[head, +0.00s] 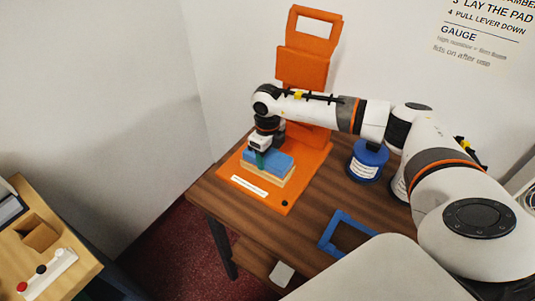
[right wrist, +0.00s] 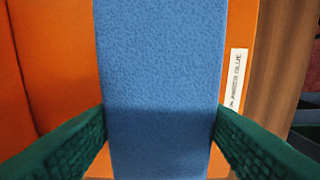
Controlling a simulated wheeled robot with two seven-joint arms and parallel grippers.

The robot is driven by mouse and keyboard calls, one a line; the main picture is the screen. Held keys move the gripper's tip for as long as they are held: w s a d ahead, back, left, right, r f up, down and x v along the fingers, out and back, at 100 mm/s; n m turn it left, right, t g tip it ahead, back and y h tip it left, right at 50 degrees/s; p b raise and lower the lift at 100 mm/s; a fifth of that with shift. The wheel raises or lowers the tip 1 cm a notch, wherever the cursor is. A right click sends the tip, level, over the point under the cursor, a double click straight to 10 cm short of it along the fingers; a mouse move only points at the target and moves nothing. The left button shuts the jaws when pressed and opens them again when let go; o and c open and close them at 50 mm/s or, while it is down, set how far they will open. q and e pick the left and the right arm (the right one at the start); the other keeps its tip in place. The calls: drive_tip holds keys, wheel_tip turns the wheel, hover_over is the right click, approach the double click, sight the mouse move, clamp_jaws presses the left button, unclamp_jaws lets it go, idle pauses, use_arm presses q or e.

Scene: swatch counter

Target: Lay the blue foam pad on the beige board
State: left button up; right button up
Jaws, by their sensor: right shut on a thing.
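The blue foam pad (head: 268,161) is over the beige board (head: 268,175), which sits on the orange base of a stand (head: 292,203). My right gripper (head: 259,158) points down at the pad. In the right wrist view its green fingers are shut on the two sides of the pad (right wrist: 160,70). The pad looks flat and lined up with the board. I cannot tell whether it touches the board or hovers just above it. My left gripper is not in view.
The stand's orange upright (head: 302,68) rises behind the pad. A blue labelled jar (head: 367,161) and a blue frame (head: 333,224) stand to the right on the brown table (head: 220,194). A second table (head: 78,255) is at the far left.

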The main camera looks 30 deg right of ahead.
drive_tip(key=shift+f, duration=0.1)
drive_tip(key=o, duration=1)
wheel_tip(320, 180, up, 12)
drive_tip(key=shift+r+b, duration=0.1)
drive_tip(key=shift+b, duration=0.95)
